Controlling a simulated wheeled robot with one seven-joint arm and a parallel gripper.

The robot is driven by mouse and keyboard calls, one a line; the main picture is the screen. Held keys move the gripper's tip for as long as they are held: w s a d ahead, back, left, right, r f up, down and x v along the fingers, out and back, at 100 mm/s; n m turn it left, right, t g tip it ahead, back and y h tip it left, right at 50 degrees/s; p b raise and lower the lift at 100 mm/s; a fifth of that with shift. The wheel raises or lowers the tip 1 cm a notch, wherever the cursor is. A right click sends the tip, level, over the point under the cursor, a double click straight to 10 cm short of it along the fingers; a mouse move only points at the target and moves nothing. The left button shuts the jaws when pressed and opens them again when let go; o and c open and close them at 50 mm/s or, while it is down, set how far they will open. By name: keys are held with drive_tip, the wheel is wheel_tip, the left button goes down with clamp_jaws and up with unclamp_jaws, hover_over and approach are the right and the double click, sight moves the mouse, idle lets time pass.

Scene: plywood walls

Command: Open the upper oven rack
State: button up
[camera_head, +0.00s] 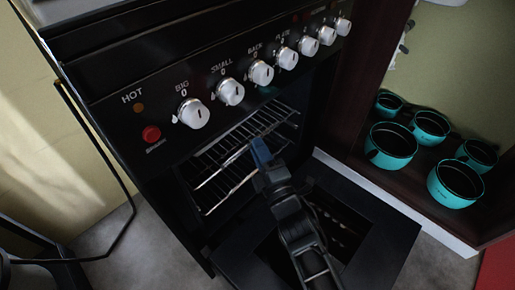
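The black oven (165,110) stands with its door (375,235) folded down and open. Inside it are wire racks; the upper rack (222,168) shows as thin metal bars with a brighter bar along its front. More bars (222,202) show lower down. My gripper (261,152), with blue fingertips, is at the oven opening, over the middle of the upper rack's front bar in the picture. Whether it touches the bar is not clear. The gap between the fingers is not visible. My black arm comes up from the bottom over the open door and hides part of it.
White knobs (261,73) and a red button (151,134) line the panel above the opening. Several teal pots (390,145) stand in a dark cabinet at right. A pale wall (60,150) and grey floor (100,235) are at left.

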drive_tip(key=shift+w+a+r, duration=0.1)
drive_tip(key=shift+w+a, duration=0.15)
drive_tip(key=shift+w, duration=0.2)
clamp_jaws()
idle(1.2)
